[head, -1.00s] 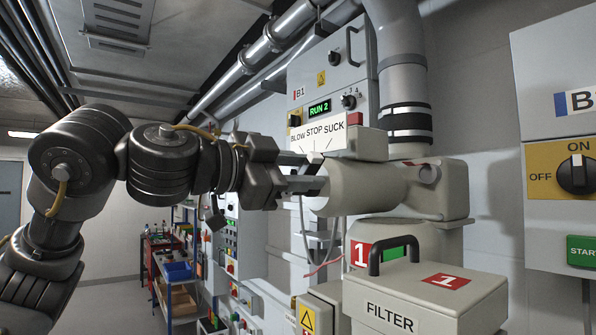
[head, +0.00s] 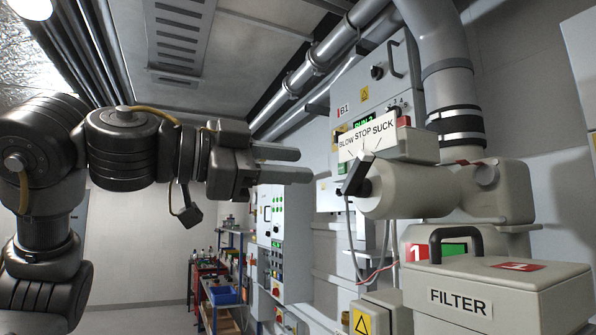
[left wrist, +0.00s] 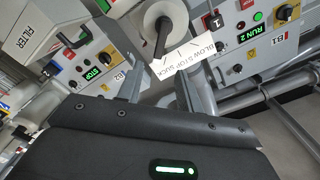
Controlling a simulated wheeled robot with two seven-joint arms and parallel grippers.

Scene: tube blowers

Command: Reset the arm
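My left gripper (head: 304,165) reaches in from the left in the head view. Its two fingers are apart with nothing between them. They point at the black lever (head: 355,173) on the end of the cream valve body (head: 400,190), with a clear gap. The lever is tilted, upper end to the right, below the white BLOW STOP SUCK plate (head: 368,132). In the left wrist view the spread fingers (left wrist: 160,85) point toward the lever (left wrist: 163,24) and the plate (left wrist: 183,58). My right gripper is not in view.
A FILTER box (head: 500,285) with a black handle stands at the lower right. The B1 panel (head: 375,80) and a large grey pipe (head: 445,60) are behind the valve. A shelf (head: 222,295) stands in the background. Open room lies around my left arm.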

